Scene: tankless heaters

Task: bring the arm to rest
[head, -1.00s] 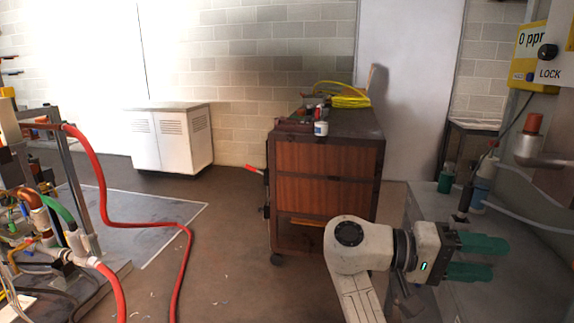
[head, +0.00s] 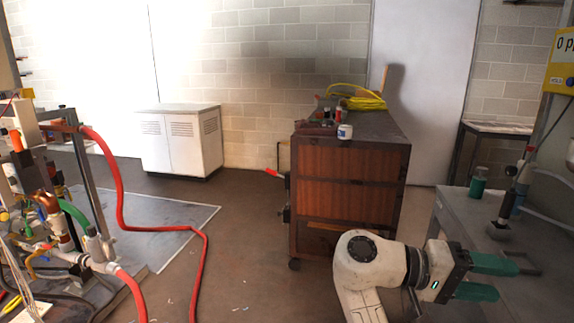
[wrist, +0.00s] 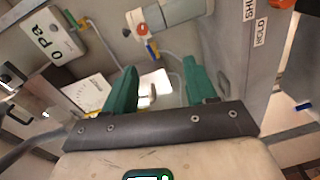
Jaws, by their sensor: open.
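My gripper (head: 508,279) is at the lower right of the head view, at the end of my pale arm. Its two green fingers point right and stand apart, with nothing between them. The wrist view also shows the open green fingers of my gripper (wrist: 163,92), with a white sheet and some fittings beyond them. The grey bench (head: 540,251) is just behind and beside the fingers in the head view. I cannot tell how far the fingers are from it.
A wooden cabinet (head: 350,195) with a yellow hose coil (head: 365,103) on top stands behind my arm. A red hose (head: 118,195) and pipework are at the left. A white cabinet (head: 180,142) is by the back wall. The floor (head: 245,235) between is mostly clear.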

